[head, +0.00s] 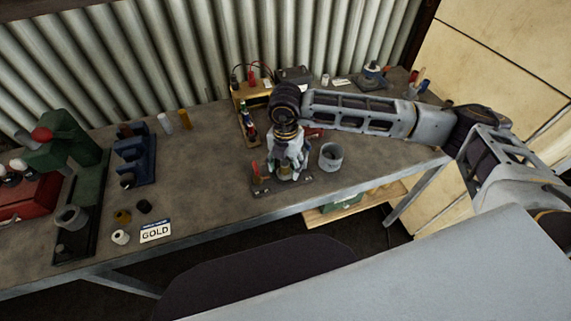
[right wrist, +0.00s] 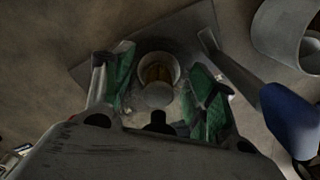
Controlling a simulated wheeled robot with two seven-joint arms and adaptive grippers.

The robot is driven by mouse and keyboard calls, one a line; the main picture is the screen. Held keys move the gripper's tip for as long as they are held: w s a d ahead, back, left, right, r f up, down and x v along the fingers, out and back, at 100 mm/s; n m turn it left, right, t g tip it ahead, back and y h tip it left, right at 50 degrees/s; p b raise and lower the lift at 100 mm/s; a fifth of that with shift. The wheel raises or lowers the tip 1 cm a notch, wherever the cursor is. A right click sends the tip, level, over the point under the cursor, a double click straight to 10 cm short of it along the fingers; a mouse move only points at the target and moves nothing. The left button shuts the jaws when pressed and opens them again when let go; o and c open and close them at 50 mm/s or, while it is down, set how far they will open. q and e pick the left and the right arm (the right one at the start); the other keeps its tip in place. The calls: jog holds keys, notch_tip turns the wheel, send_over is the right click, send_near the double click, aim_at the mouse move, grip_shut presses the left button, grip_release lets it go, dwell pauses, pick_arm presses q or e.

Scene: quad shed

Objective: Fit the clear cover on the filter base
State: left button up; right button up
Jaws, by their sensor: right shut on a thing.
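My right gripper (head: 286,170) points down at the bench near its front edge and is shut on what looks like the clear cover (right wrist: 158,97). The cover is pale and see-through, and its outline is faint between the green finger pads in the right wrist view. The filter base (right wrist: 176,66) shows as a pale round rim with an amber core, just beyond and below the cover. Whether the cover touches the base I cannot tell. In the head view the fingers hide most of both. My left gripper is not in view.
A dark flat plate (right wrist: 96,62) lies beneath the filter base. A grey open cup (head: 331,157) stands just right of my right gripper. A blue-handled tool (right wrist: 287,118) is close by.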

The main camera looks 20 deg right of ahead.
dwell(0.4)
jog(key=o, duration=1.1)
jog(key=o, duration=0.4)
jog(key=shift+r, duration=0.2)
jog(key=shift+r+p, duration=1.5)
jog(key=shift+r, duration=1.8)
jog(key=shift+s, duration=0.15)
